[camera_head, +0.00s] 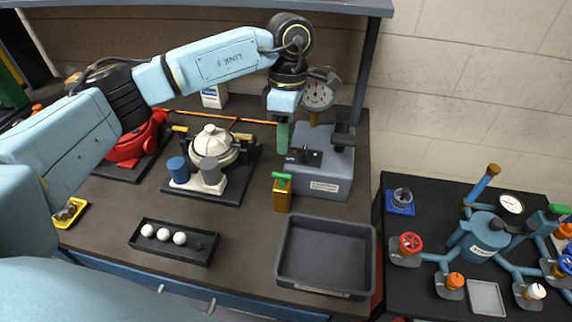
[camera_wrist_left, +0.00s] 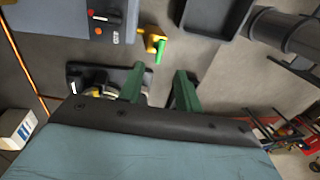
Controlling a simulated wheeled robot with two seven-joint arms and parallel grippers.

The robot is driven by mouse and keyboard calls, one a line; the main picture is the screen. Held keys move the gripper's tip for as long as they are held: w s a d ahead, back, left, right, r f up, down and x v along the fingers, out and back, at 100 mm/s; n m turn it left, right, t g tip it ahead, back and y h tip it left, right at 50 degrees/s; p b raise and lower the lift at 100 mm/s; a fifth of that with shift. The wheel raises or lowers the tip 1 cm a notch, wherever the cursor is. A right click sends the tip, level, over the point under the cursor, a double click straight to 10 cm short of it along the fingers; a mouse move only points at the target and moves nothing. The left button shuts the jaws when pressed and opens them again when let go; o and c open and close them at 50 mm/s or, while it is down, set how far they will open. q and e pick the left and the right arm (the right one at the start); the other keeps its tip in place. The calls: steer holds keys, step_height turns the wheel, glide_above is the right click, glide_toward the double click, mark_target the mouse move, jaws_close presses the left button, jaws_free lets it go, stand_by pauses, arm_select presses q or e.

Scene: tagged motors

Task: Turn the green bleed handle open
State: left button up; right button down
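A green handle (camera_head: 282,176) sits on top of a small brass valve body (camera_head: 282,197), in front of the grey box unit. In the head view it lies roughly crosswise over the body. The left wrist view shows the handle (camera_wrist_left: 160,52) and brass body (camera_wrist_left: 151,37) just beyond the fingertips. My left gripper (camera_head: 283,150) points down behind and above the handle, apart from it. In the left wrist view its two green fingers (camera_wrist_left: 159,72) are spread with nothing between them. My right gripper is not in view.
The grey box unit (camera_head: 325,184) with a gauge (camera_head: 318,95) stands close beside the valve. An empty dark tray (camera_head: 283,262) lies in front. A pot-like assembly (camera_head: 212,146) is to the left. A blue manifold (camera_head: 484,238) with coloured knobs stands on the right table.

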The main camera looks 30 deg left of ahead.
mark_target(282, 179)
arm_select(q)
steer(key=f, duration=0.3)
steer(key=s+f, duration=0.1)
steer(key=f, duration=0.2)
steer(key=f+p, duration=0.1)
steer(key=f, duration=0.1)
steer(key=shift+s+d+f, duration=0.25)
steer(key=shift+s+f, duration=0.05)
steer(key=shift+f, duration=0.1)
jaws_close()
